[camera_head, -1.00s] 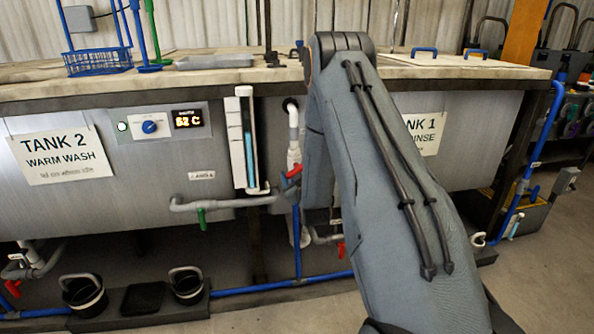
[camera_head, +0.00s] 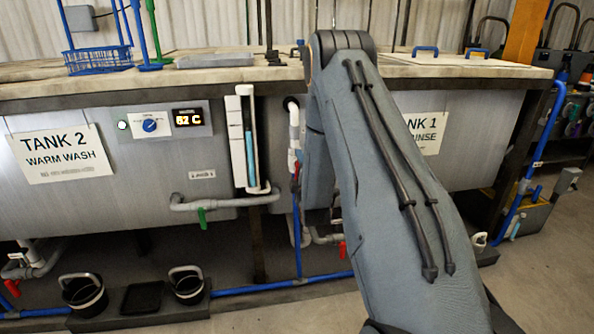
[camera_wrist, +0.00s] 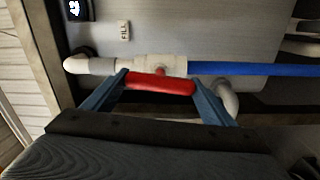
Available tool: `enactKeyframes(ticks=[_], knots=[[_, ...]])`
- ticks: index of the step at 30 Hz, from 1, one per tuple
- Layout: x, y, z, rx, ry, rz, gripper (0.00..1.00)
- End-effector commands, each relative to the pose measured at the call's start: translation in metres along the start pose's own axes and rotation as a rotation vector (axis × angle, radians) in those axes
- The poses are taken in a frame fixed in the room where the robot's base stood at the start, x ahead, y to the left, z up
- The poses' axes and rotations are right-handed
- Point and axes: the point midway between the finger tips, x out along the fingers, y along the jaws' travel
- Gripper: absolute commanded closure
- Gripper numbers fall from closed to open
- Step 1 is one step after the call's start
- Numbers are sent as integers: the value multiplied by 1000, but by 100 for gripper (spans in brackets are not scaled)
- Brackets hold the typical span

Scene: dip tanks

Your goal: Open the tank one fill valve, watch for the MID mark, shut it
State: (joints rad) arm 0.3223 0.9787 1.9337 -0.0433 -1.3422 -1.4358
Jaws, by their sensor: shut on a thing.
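The red fill valve handle (camera_wrist: 160,83) lies between my gripper's two blue-grey fingers in the wrist view, beside a white valve body (camera_wrist: 158,65) and in line with the blue pipe (camera_wrist: 255,69). My gripper (camera_wrist: 161,84) is shut on it. A white "FILL" tag (camera_wrist: 124,30) is on the tank wall nearby. The Tank 1 sign (camera_head: 427,132) is partly covered by my arm.
Tank 2 (camera_head: 110,200) is at left, with a dial panel (camera_head: 152,126) and a green-handled valve (camera_head: 202,217). Black buckets (camera_head: 187,284) stand below it. Another red handle (camera_head: 342,250) is low near the floor. Blue pipe runs along the floor.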

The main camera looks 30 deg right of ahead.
Motion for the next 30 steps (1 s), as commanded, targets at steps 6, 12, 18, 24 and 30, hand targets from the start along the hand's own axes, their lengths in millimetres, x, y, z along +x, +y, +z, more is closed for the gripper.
enactKeyframes(ticks=[6, 12, 18, 24, 30], knots=[[-1, -2, -1, -94, 1, -2, 44], [-1, -2, -1, -133, 1, -3, 44], [-1, -2, 0, -143, 1, -3, 44], [-1, -2, 0, -143, 1, -3, 44], [-1, -2, 0, -142, 0, -2, 3]])
